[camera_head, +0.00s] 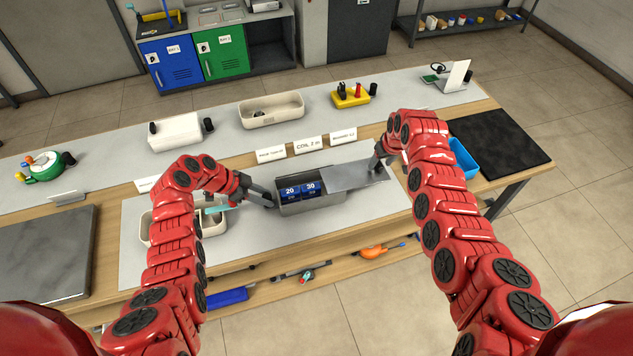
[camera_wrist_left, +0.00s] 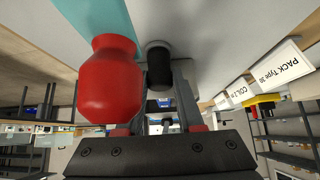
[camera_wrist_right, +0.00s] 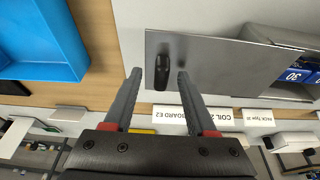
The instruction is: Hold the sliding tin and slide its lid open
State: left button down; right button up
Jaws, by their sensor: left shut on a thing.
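The grey sliding tin (camera_head: 318,212) sits on the light mat on the table. Its lid (camera_head: 350,176) extends to the right past the tin's end, leaving the left part uncovered, where blue blocks (camera_head: 300,190) marked 20 and 30 show. My left gripper (camera_head: 262,196) is shut on the tin at its left end; the exact contact is partly hidden. My right gripper (camera_head: 379,160) is at the lid's right end. In the right wrist view its fingers (camera_wrist_right: 158,92) stand apart, with the lid's dark knob (camera_wrist_right: 162,70) between them and a gap visible around it.
An open cream bin (camera_head: 152,232) stands left of my left gripper. A blue tray (camera_head: 462,158) and a black mat (camera_head: 500,137) lie to the right. White label cards (camera_head: 308,145) stand behind the tin. A red rounded thing (camera_wrist_left: 106,85) is close in the left wrist view.

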jog(key=shift+r, duration=0.1)
jog(key=a+v, duration=0.1)
jog(key=v, duration=1)
jog(key=shift+s+d+r, duration=0.25)
jog(key=shift+d+r, duration=0.1)
jog(key=shift+d, duration=0.1)
pick_arm(q)
jog(key=shift+c, duration=2.3)
grip_release()
